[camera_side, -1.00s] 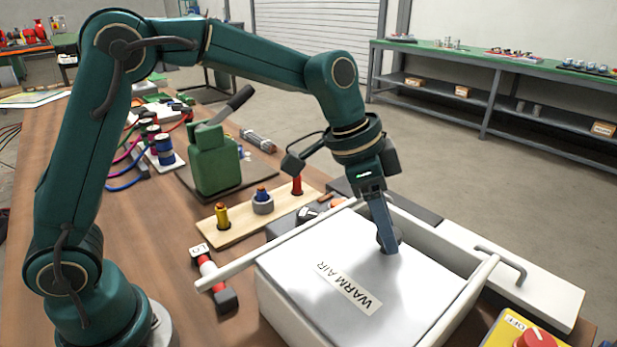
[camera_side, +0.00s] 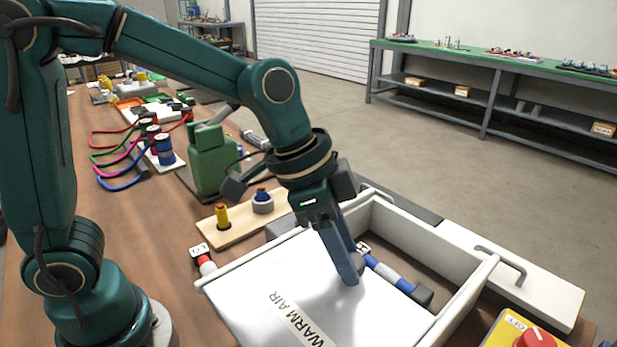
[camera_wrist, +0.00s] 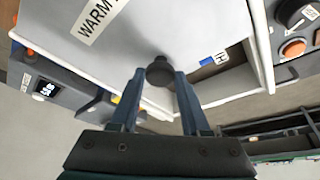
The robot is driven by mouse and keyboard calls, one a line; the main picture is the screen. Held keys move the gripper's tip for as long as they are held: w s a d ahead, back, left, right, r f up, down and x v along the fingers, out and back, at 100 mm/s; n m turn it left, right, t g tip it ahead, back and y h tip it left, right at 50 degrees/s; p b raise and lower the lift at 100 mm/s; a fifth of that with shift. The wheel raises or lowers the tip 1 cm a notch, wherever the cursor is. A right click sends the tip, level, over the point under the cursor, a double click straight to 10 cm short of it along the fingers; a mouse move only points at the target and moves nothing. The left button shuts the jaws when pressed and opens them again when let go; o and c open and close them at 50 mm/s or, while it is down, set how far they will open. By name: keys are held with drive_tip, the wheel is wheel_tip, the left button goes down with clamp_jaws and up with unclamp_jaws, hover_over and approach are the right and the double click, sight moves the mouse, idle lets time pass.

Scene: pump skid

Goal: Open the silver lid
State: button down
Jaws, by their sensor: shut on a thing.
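The silver lid (camera_side: 262,284), labelled "WARM AIR", lies over the left part of a white box (camera_side: 448,318) in the side view. The right part of the box is uncovered. The lid also fills the upper middle of the wrist view (camera_wrist: 165,28). My gripper (camera_side: 350,272) is at the lid's right edge, its fingers pointing down. In the wrist view my gripper (camera_wrist: 158,78) is shut on the lid's dark round knob (camera_wrist: 160,71). The knob is hidden behind the fingers in the side view.
A blue-handled tool (camera_side: 392,275) lies inside the box's uncovered part. A yellow switch box with a red knob (camera_side: 535,338) stands at the front right. A wooden peg board (camera_side: 240,226) stands behind.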

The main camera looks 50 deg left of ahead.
drive_tip(key=shift+w+r, duration=0.1)
drive_tip(key=shift+c, duration=1.9)
unclamp_jaws()
drive_tip(key=shift+v, duration=2.55)
